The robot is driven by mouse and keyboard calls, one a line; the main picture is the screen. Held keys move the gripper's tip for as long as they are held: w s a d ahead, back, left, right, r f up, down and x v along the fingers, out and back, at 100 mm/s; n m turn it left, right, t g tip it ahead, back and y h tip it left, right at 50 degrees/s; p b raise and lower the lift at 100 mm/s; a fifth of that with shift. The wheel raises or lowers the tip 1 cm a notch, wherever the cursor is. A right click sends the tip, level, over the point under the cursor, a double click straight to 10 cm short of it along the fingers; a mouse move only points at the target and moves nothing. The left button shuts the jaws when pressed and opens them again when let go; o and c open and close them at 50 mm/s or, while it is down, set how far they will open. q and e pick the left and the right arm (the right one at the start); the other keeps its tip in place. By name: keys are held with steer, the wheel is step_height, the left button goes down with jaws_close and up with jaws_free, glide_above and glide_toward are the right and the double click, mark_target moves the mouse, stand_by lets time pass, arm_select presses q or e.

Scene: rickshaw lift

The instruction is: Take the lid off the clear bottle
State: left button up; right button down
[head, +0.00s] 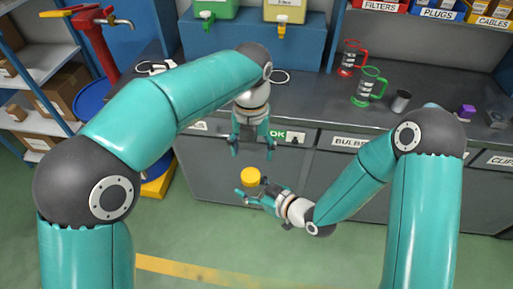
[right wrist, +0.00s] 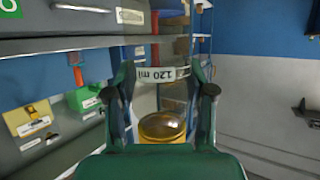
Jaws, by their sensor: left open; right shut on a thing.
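The clear bottle (right wrist: 172,92) sits between the fingers of my right gripper (right wrist: 160,76) in the right wrist view, with a white "120 ml" band on it. Its yellow lid (head: 250,175) is on top in the head view and also shows in the right wrist view (right wrist: 162,128). My right gripper (head: 250,190) is shut on the bottle and holds it in the air in front of the drawers; the bottle body is mostly hidden in the head view. My left gripper (head: 252,152) points down above the lid, fingers open and empty, apart from the lid.
The grey workbench (head: 320,110) with labelled drawers is behind both grippers. Blue drum and shelves are at left. The floor in front is free.

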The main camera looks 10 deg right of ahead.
mark_target(255, 172)
arm_select(q)
steer(key=shift+s+d+f, duration=0.1)
steer(key=shift+s+d, duration=0.1)
steer(key=shift+d, duration=0.1)
steer(key=shift+f, duration=3.85)
